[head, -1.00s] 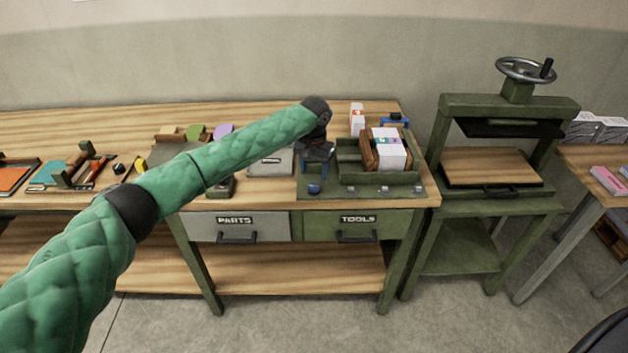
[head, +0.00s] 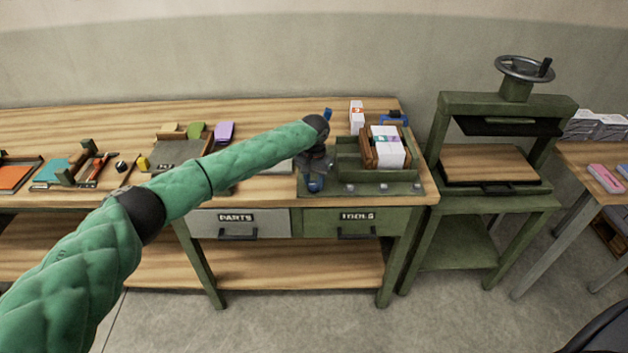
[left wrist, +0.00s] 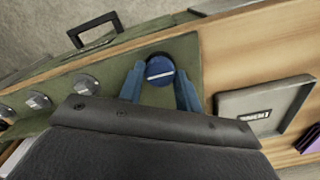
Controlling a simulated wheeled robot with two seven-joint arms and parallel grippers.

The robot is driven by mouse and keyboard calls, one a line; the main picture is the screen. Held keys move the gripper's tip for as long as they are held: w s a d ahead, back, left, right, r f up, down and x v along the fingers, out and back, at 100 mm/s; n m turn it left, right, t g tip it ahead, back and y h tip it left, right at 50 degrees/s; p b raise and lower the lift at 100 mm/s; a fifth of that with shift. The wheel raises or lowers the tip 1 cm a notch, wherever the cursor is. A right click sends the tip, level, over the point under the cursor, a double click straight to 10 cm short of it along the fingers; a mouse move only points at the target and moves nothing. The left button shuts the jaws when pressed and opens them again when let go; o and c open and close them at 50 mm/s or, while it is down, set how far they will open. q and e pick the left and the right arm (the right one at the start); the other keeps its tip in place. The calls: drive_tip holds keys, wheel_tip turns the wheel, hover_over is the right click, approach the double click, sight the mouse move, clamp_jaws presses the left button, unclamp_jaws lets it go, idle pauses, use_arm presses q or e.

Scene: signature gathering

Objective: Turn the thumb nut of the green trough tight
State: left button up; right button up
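The green trough (head: 348,172) stands on a green base plate at the right end of the workbench and holds a wooden piece with a stack of white sheets (head: 386,148). Its thumb nut (left wrist: 160,71) is a round blue knob with a white line across its top, at the plate's front left corner. My left gripper (head: 316,180) is over this corner and largely covers the nut in the head view. In the left wrist view its blue fingers (left wrist: 161,76) are apart, one on each side of the nut; contact is not clear. My right gripper is out of view.
Several small grey knobs (left wrist: 87,84) line the plate's front edge. A grey tray (left wrist: 262,108) lies left of the plate. A green press (head: 510,100) stands to the right.

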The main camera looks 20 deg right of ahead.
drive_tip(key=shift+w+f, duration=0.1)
use_arm(q)
drive_tip(key=shift+f+m, duration=0.1)
drive_tip(key=shift+m, duration=0.3)
drive_tip(key=m+b, duration=0.2)
drive_tip(key=m, duration=0.2)
drive_tip(key=shift+m+b, duration=0.5)
drive_tip(key=shift+m, duration=0.4)
drive_tip(key=m+b, duration=0.1)
drive_tip(key=m, duration=0.4)
drive_tip(key=shift+m+b, duration=0.3)
drive_tip(key=m+b, duration=0.1)
drive_tip(key=m, duration=0.2)
drive_tip(key=shift+m, duration=1.3)
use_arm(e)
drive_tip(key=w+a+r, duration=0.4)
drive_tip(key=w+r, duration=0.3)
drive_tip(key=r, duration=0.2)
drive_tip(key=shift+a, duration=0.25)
use_arm(q)
drive_tip(key=shift+r+b, duration=0.2)
drive_tip(key=shift+b, duration=0.1)
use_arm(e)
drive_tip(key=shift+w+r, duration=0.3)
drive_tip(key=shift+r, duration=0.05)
